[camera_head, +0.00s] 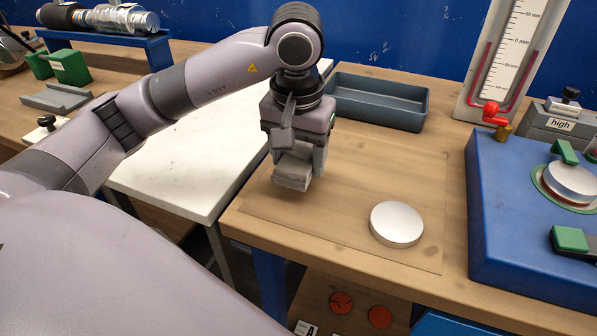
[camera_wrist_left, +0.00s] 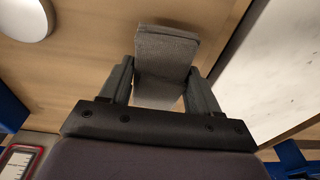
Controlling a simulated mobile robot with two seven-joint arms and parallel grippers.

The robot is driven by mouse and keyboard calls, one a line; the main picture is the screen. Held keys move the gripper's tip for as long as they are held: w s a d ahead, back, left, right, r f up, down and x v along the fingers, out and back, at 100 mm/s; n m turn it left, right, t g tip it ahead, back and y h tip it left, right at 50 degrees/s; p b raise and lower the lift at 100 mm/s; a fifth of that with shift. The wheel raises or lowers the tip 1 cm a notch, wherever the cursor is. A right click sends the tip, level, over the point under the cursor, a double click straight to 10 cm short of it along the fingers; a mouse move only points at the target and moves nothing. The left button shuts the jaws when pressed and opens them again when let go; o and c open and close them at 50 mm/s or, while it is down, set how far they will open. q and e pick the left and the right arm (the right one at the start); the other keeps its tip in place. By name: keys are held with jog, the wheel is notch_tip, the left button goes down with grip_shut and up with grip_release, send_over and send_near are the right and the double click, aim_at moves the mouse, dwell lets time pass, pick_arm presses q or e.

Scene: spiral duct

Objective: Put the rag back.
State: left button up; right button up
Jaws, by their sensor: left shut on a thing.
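A grey folded rag (camera_head: 292,171) is held between the fingers of my left gripper (camera_head: 297,178), above the left part of the wooden bench top. In the left wrist view the rag (camera_wrist_left: 165,55) sits between the two fingers of the left gripper (camera_wrist_left: 163,75), with part of it reaching past the fingertips. I cannot tell whether the rag touches the bench. A blue-grey open tray (camera_head: 377,113) stands at the back of the bench, behind and to the right of the gripper, and looks empty. My right gripper is in neither view.
A silver round disc (camera_head: 397,224) lies on the bench, right of the rag; it also shows in the left wrist view (camera_wrist_left: 24,15). A blue box (camera_head: 520,240) with a valve stands at right. A manometer board (camera_head: 512,50) stands behind. A white table (camera_head: 185,170) is at left.

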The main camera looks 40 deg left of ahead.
pick_arm(q)
notch_tip(320, 180, down, 4)
jog(key=shift+r, duration=0.2)
jog(key=shift+f, duration=0.15)
jog(key=o, duration=1)
